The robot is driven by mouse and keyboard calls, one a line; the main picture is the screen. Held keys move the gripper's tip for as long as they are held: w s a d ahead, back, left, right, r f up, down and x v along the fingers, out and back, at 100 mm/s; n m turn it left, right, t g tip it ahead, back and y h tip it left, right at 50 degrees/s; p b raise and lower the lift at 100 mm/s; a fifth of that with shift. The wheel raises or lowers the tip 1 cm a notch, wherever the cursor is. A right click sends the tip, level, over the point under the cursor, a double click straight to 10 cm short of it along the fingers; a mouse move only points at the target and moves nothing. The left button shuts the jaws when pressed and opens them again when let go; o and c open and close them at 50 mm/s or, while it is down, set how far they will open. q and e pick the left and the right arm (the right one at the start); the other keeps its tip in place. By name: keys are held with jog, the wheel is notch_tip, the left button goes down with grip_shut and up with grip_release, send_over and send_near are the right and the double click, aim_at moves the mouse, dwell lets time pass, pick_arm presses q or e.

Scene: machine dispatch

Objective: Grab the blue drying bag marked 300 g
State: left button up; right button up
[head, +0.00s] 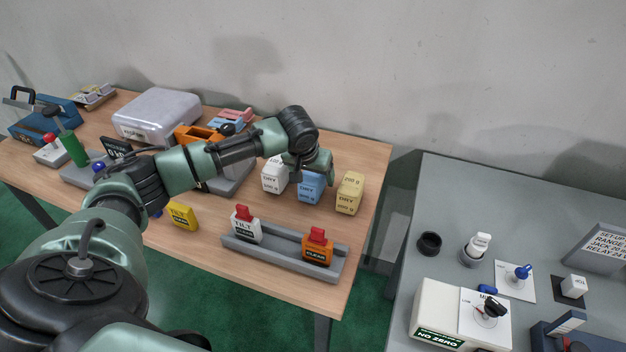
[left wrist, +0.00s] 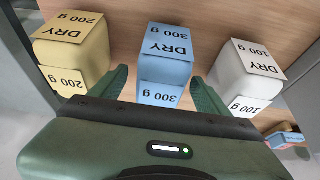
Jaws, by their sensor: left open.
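The blue drying bag (head: 311,187) stands on the wooden table between a white bag (head: 274,176) and a yellow bag (head: 349,193). In the left wrist view the blue bag (left wrist: 164,66) reads "DRY 300 g" and lies between the two fingers of my left gripper (left wrist: 165,90). The fingers are apart, one on each side, with a gap on both sides. There the yellow bag (left wrist: 74,50) reads 200 g and the white bag (left wrist: 245,72) reads 100 g. In the head view the left gripper (head: 308,172) is over the bags, its fingers mostly hidden. My right gripper is not in view.
A grey tray (head: 281,258) with the white tilt and orange units lies at the table's front. A yellow block (head: 180,216) sits left of it. A grey table (head: 405,290) with several devices is on the right.

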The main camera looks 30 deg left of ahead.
pick_arm(q)
jog(key=shift+x, duration=1.4)
jog(key=shift+r, duration=0.1)
jog(key=c, duration=1.7)
jog(key=shift+o, duration=0.2)
